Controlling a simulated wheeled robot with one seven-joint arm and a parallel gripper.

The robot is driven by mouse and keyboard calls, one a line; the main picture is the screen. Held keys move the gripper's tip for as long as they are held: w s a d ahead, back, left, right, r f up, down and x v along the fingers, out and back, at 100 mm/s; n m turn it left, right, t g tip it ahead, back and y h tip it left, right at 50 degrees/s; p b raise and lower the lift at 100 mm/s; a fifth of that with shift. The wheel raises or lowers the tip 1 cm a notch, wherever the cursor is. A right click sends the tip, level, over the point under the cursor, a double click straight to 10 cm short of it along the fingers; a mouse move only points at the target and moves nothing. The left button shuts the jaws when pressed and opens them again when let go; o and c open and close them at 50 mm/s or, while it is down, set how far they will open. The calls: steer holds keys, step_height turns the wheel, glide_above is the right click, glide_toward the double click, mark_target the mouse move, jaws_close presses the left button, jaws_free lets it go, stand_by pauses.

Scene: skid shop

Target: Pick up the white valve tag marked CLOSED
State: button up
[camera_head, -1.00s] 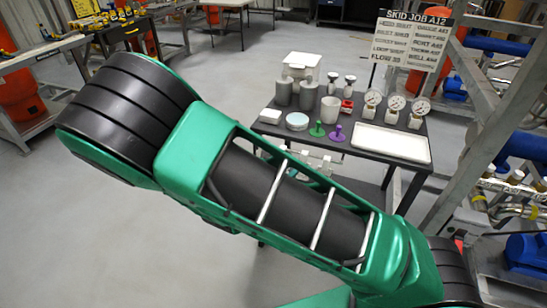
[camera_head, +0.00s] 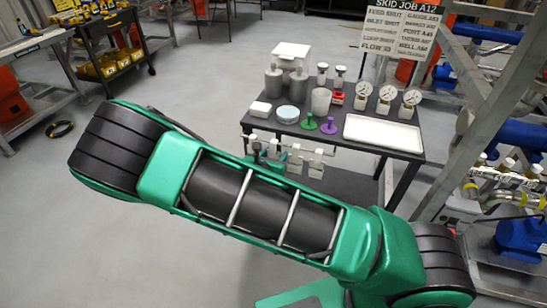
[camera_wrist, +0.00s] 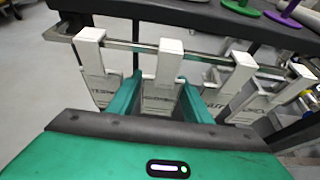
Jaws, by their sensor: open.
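Several white hook-shaped tags hang from a metal rail (camera_wrist: 130,44) along the front edge of the dark table. In the wrist view, a middle white tag (camera_wrist: 169,66) hangs between the two green fingers of my gripper (camera_wrist: 160,82). The fingers are open, one on each side of it; I cannot tell whether they touch it. A left white tag (camera_wrist: 91,55) and a right white tag (camera_wrist: 238,76) hang beside it. Lettering on the tags is too small to read, so I cannot tell which says CLOSED. In the head view, tags (camera_head: 316,163) show past my arm.
The table (camera_head: 386,160) above the rail holds a white tray (camera_head: 383,133), grey bottles, several gauges, a green piece (camera_head: 309,122) and a purple piece (camera_head: 329,126). A pipe frame stands to the right. Open floor lies to the left.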

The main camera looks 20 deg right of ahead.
steer(key=x, duration=0.2)
steer(key=shift+w+d+f, duration=0.2)
steer(key=shift+w+d, duration=0.05)
steer(key=c, duration=0.7)
steer(key=shift+r, duration=0.15)
